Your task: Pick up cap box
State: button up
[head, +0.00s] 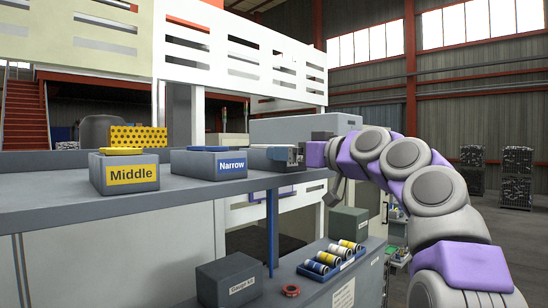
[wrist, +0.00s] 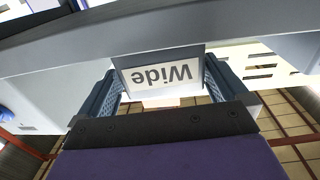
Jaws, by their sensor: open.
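No box in view reads "cap". Three grey boxes stand in a row on the grey shelf (head: 140,205) in the head view. One has a yellow "Middle" label (head: 125,174), one a blue "Narrow" label (head: 208,163). The third box (head: 257,158) is at the right end, partly hidden by my gripper (head: 290,155). In the wrist view a white "Wide" label shows upside down on a box (wrist: 163,72) between the two fingers of my gripper (wrist: 160,80). The fingers are apart, one on each side of the label. Contact with the box cannot be told.
Below the shelf, a grey gauge box (head: 228,280), a red ring (head: 291,290) and a blue tray (head: 350,263) with several cylinders rest on a lower surface. A dark box (head: 348,224) stands behind. A yellow perforated block (head: 138,138) sits behind the Middle box.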

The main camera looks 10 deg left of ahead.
aim_at(257, 159)
jog(key=p+x, duration=0.1)
jog(key=x, duration=0.3)
jog(key=shift+a+p, duration=0.25)
jog(key=shift+p, duration=0.05)
jog(key=shift+a, duration=0.35)
jog(key=shift+s+d, duration=0.1)
jog(key=shift+d, duration=0.15)
jog(key=shift+c, duration=1)
jog(key=shift+d, duration=0.3)
jog(key=c, duration=0.8)
jog(key=shift+a, duration=0.2)
jog(key=shift+c, duration=0.3)
jog(key=shift+r, duration=0.1)
